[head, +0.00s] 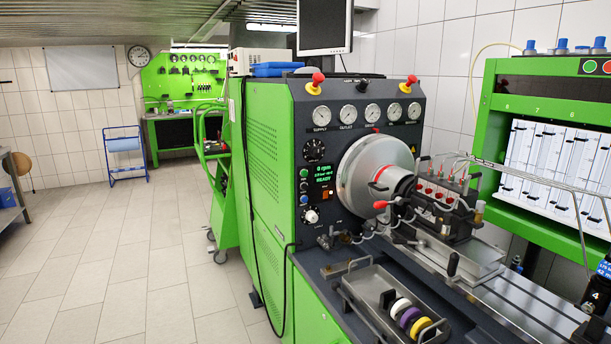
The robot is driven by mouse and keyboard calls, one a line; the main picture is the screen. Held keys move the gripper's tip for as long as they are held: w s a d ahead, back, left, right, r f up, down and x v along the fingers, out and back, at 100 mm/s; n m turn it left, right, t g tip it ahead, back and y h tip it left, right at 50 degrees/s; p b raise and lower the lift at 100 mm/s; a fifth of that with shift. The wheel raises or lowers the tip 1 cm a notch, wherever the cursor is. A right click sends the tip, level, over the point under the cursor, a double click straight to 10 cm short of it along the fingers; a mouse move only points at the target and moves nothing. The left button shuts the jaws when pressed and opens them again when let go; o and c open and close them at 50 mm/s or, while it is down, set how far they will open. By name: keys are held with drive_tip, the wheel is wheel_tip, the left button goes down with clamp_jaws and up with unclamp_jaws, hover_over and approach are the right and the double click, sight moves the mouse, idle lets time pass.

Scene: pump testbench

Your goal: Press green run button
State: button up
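The green pump testbench (266,150) stands in the middle, with a dark front panel. A small green button (304,173) sits at the top of a column of small buttons, left of the lit display (323,174). The display shows 0 rpm and READY in green. Any label on the button is too small to read. Another green button (589,67) sits beside a red one on the green cabinet at the upper right. I cannot tell from labels which is the run button. My gripper is not in view, so its state does not show.
A large round flywheel housing (371,175) and a red-tipped lever (381,204) protrude right of the display. A metal tray (355,300) with several coloured rings (411,318) lies on the bench top. A black cable hangs down the bench's left side. The tiled floor (130,270) is clear at left.

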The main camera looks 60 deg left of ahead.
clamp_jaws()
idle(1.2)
